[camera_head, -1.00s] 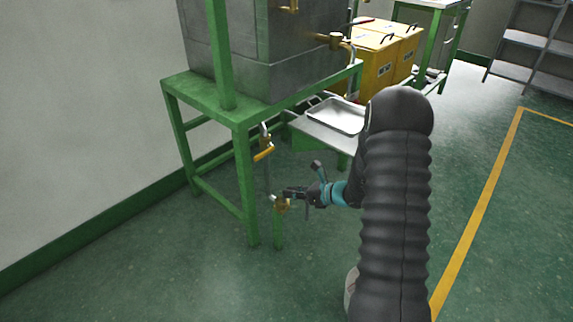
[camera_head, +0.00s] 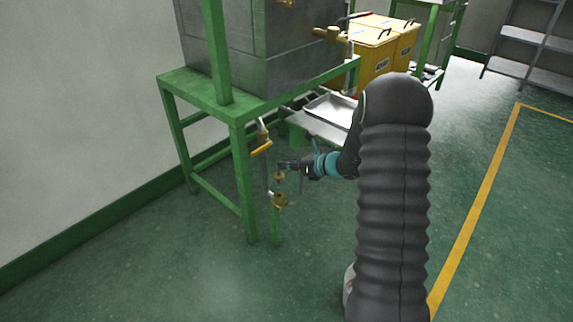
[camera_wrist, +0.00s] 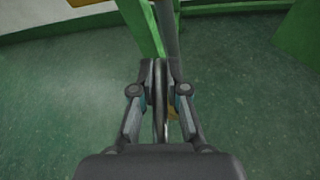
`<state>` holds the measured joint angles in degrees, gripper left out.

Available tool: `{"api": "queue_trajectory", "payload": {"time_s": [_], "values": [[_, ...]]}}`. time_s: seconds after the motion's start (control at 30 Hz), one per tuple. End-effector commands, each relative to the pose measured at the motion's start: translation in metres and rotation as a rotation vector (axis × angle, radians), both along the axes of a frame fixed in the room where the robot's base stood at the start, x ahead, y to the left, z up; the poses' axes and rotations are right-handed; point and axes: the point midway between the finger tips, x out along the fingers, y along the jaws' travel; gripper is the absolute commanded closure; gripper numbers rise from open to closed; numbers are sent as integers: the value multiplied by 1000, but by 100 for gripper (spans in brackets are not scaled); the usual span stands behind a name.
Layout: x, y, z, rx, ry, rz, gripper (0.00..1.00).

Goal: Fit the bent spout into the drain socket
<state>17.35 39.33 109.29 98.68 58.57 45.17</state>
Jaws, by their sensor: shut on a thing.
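My gripper (camera_head: 283,165) is beside the front leg of the green stand, below the yellow-handled valve (camera_head: 262,148). In the wrist view the fingers (camera_wrist: 160,95) are closed on a thin metallic piece, seemingly the bent spout (camera_wrist: 160,125); its bend is hard to make out. A small brass part (camera_head: 280,176) hangs just under the gripper, seemingly the spout's end. I cannot tell for certain which part is the drain socket.
The grey tank (camera_head: 265,45) stands on the green stand (camera_head: 205,95). A metal tray (camera_head: 330,107) and yellow boxes (camera_head: 372,55) are behind. A grey vertical pipe (camera_wrist: 169,30) and green legs (camera_wrist: 140,25) are close ahead of the fingers. The floor in front is open.

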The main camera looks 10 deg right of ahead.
Motion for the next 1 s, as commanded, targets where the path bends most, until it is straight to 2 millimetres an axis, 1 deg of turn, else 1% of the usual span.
{"api": "queue_trajectory", "payload": {"time_s": [0.03, 0.53, 0.7, 1.0], "values": [[0, 0, -6, 0, 0, 0, 100], [0, 0, -46, 0, -1, 0, 100], [0, 0, -52, 1, -1, 0, 100], [0, 0, -51, 0, -1, 0, 100]]}}
